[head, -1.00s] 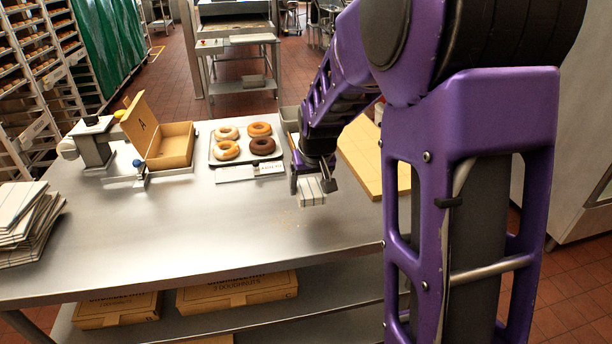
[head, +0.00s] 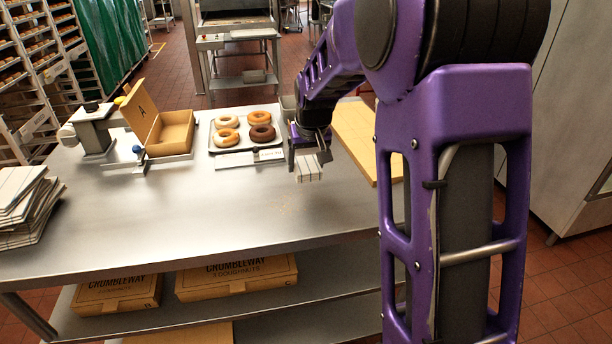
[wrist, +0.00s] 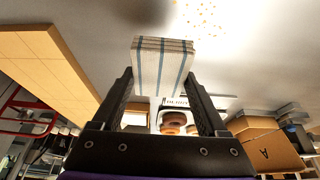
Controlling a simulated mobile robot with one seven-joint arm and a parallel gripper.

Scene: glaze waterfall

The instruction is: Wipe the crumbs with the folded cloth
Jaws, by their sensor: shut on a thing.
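My gripper (head: 309,156) is shut on the folded cloth (head: 308,172), a white cloth with dark stripes. In the wrist view the cloth (wrist: 161,62) sits between the fingertips of my gripper (wrist: 160,85). It is near the table's surface; whether it touches is unclear. The crumbs (wrist: 201,17) are a scatter of small orange-brown bits on the steel table, beyond the cloth in the wrist view. In the head view the crumbs (head: 285,206) are faint, in front of and a little left of the cloth.
A tray of doughnuts (head: 247,153) stands behind the cloth, with an open cardboard box (head: 176,138) to its left. A wooden board (head: 366,140) lies to the right. Folded cloths (head: 22,205) are stacked at the left end. The steel table (head: 160,215) is clear in the middle front.

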